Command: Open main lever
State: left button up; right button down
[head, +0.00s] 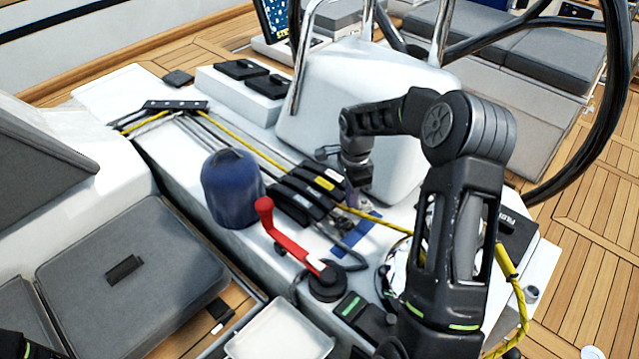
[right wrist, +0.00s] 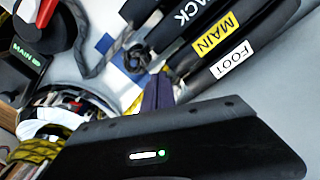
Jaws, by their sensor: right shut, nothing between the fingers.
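The main lever (head: 324,183) is a black clutch handle with a yellow label, lying flat in a row of similar black levers. In the right wrist view its label reads MAIN (right wrist: 216,36), between a lever ending in "ACK" and one marked FOOT (right wrist: 232,60). My right gripper (head: 351,197) points down just beside the right end of the row. Its narrow purple-grey fingers (right wrist: 157,95) are shut and empty, close to the lever ends; I cannot tell whether they touch. My left gripper does not show.
A blue-covered winch (head: 232,188) stands left of the levers, and a red winch handle (head: 290,240) in front. Yellow and grey ropes run through the row. A white pedestal (head: 370,90) rises behind, with a black steering wheel (head: 607,110) at right.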

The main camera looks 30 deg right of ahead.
jog(key=shift+f, duration=0.1)
dwell(0.3)
jog(key=shift+f+b, duration=0.55)
jog(key=shift+b, duration=0.05)
jog(key=shift+w+a, duration=0.15)
jog(key=shift+w, duration=0.35)
dwell(0.3)
jog(key=shift+r, duration=0.15)
jog(key=shift+w+a+r+p, duration=0.1)
jog(key=shift+w+r+p, duration=0.1)
jog(key=shift+r, duration=0.3)
jog(key=shift+w+r+p, duration=0.1)
jog(key=shift+r+p, duration=0.1)
jog(key=shift+r, duration=0.25)
jog(key=shift+w+r, duration=0.1)
